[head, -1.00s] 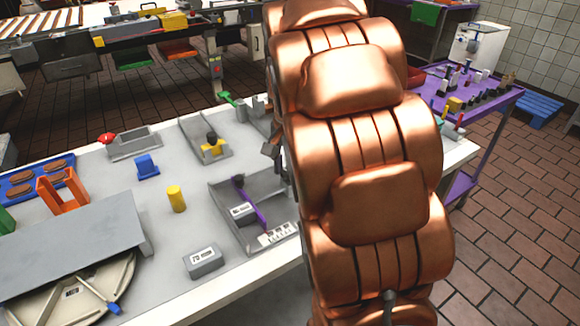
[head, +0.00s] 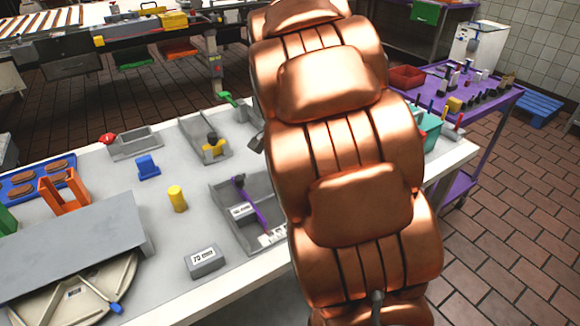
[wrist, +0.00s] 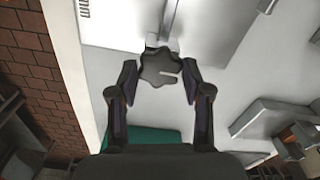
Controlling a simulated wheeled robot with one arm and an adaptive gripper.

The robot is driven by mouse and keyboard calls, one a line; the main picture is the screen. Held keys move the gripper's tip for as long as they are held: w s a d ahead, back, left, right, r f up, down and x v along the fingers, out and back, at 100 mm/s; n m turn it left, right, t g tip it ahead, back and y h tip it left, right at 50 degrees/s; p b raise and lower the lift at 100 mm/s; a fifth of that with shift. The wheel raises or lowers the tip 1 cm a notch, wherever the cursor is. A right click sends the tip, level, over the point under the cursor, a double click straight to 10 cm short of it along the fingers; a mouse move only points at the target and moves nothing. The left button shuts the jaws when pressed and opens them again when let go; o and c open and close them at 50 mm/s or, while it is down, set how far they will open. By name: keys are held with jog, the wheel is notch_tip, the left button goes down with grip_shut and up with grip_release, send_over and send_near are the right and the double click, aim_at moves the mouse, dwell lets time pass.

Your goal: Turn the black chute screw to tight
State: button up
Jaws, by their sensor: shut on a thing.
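The black chute screw shows in the wrist view as a dark, lobed knob (wrist: 158,66) with a pale mark on its face. It sits at the edge of a pale grey metal part (wrist: 190,30). My gripper (wrist: 159,74) has one finger on each side of the knob and is shut on it. In the head view my copper arm hides the screw and most of the gripper.
On the grey table (head: 130,195) stand a yellow cylinder (head: 177,198), a blue block (head: 148,167) and a grey tray with a purple tool (head: 252,208). A teal bin (head: 431,132) stands right of my arm. A purple cart (head: 495,100) is beyond.

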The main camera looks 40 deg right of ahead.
jog(key=o, duration=1.2)
jog(key=shift+c, duration=0.2)
jog(key=shift+r, duration=0.15)
notch_tip(320, 180, up, 12)
dwell(0.3)
jog(key=s+a+f+n+g+p, duration=0.1)
jog(key=s+a+f+n+p, duration=0.3)
jog(key=s+a+n, duration=0.4)
jog(key=s+a+f+n+p, duration=0.3)
jog(key=s+a+n, duration=0.5)
jog(key=s, duration=0.7)
jog(key=shift+a+f+g+p, duration=0.4)
jog(key=shift+a+p, duration=0.25)
jog(key=shift+a, duration=0.3)
